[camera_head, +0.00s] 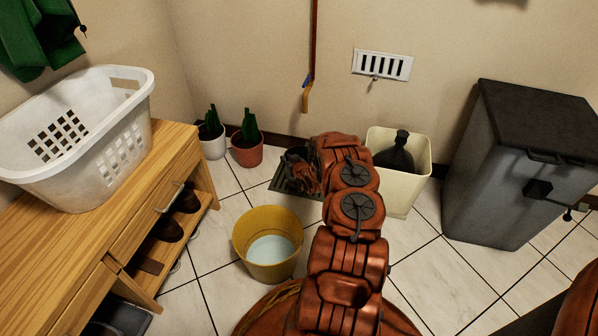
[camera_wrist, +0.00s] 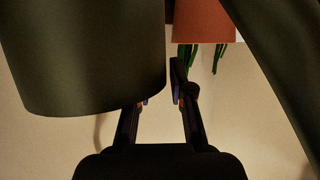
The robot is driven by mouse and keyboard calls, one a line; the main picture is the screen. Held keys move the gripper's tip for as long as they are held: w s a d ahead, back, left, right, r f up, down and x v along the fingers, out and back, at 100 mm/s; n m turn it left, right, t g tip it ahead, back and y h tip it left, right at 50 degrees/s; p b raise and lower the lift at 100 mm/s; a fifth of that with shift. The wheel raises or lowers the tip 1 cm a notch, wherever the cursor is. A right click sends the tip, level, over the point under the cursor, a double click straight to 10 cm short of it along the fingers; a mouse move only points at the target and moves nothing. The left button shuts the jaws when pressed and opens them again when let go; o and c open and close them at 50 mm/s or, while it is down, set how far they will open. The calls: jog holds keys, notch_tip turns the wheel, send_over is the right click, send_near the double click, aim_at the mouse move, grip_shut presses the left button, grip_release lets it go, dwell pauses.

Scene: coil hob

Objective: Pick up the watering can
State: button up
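I cannot pick out the watering can for certain. In the wrist view a large dark olive rounded body (camera_wrist: 80,55) fills the upper left, and a slanting dark form (camera_wrist: 275,65) crosses the upper right; these may be parts of it. My gripper (camera_wrist: 161,92) is there with its two fingers apart and a gap between them. The olive body partly covers the left fingertip, and I cannot tell whether they touch. In the head view my arm reaches to the back wall, and dark and reddish shapes (camera_head: 300,175) beside it are too unclear to name.
A yellow bucket (camera_head: 244,240) stands left of my arm. Two potted plants stand by the wall, one in a terracotta pot (camera_head: 247,155). A cream bin (camera_head: 408,185) holds a dark bottle (camera_head: 396,158). A grey bin (camera_head: 500,180) is right, a wooden bench (camera_head: 60,255) left.

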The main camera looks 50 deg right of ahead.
grip_shut()
dwell(0.6)
